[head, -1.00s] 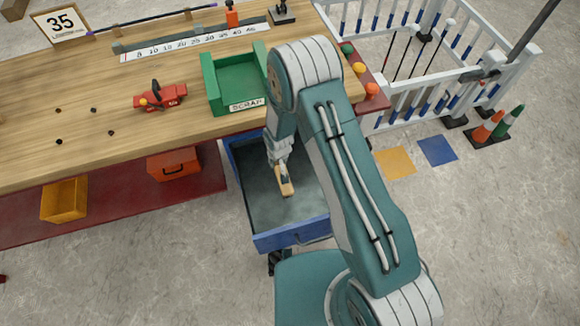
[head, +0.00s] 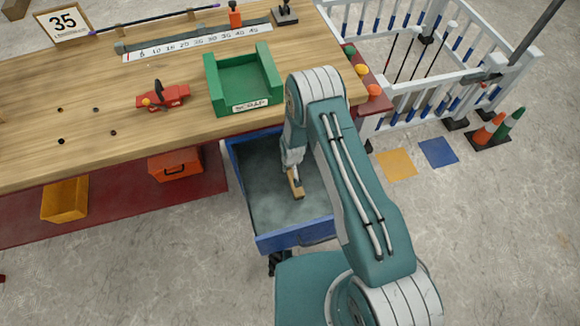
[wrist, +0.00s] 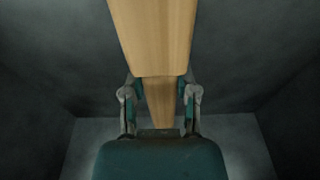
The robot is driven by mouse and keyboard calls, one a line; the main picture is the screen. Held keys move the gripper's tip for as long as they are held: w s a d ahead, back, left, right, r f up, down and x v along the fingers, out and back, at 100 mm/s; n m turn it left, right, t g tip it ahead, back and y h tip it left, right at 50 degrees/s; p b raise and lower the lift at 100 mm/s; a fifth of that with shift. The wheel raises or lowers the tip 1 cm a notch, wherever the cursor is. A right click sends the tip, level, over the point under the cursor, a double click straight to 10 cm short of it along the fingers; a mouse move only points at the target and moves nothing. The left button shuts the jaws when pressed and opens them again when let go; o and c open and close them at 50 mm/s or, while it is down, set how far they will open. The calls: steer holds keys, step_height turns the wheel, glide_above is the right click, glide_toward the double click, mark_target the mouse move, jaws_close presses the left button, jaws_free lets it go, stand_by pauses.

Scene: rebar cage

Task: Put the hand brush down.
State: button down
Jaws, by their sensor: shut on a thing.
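The hand brush (head: 297,187) has a pale wooden body and shows in the head view inside the open blue drawer (head: 262,215). My gripper (head: 292,168) reaches down into the drawer and is shut on the brush. In the wrist view the brush's wooden body (wrist: 152,35) runs up from between the two fingers (wrist: 160,95). Its bristles do not show clearly. I cannot tell whether the brush touches the drawer floor.
The drawer hangs open below the wooden workbench (head: 95,125). A green SCRAP tray (head: 213,90) stands on the bench above it. A red tool (head: 170,97) lies left of the tray. The drawer holds no other visible thing, and its left part is clear.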

steer(key=shift+c, duration=1.9)
jaws_free()
steer(key=shift+d, duration=0.15)
step_height(320, 180, up, 12)
steer(key=s, duration=0.1)
steer(key=shift+s+d, duration=0.2)
steer(key=shift+s, duration=0.1)
step_height(320, 180, up, 17)
steer(key=t, duration=0.1)
glide_above(292, 170)
steer(key=d, duration=0.4)
steer(key=s+d+r+m+t, duration=0.1)
steer(key=s+d+r+m, duration=0.2)
steer(key=r, duration=1)
steer(key=s+d+r+t, duration=0.1)
steer(key=s+d+r, duration=0.2)
steer(key=s+r, duration=0.4)
steer(key=s+d+r+t, duration=0.1)
steer(key=s+d+r, duration=0.3)
steer(key=s, duration=1)
step_height(292, 170, up, 3)
steer(key=shift+s+f, duration=0.15)
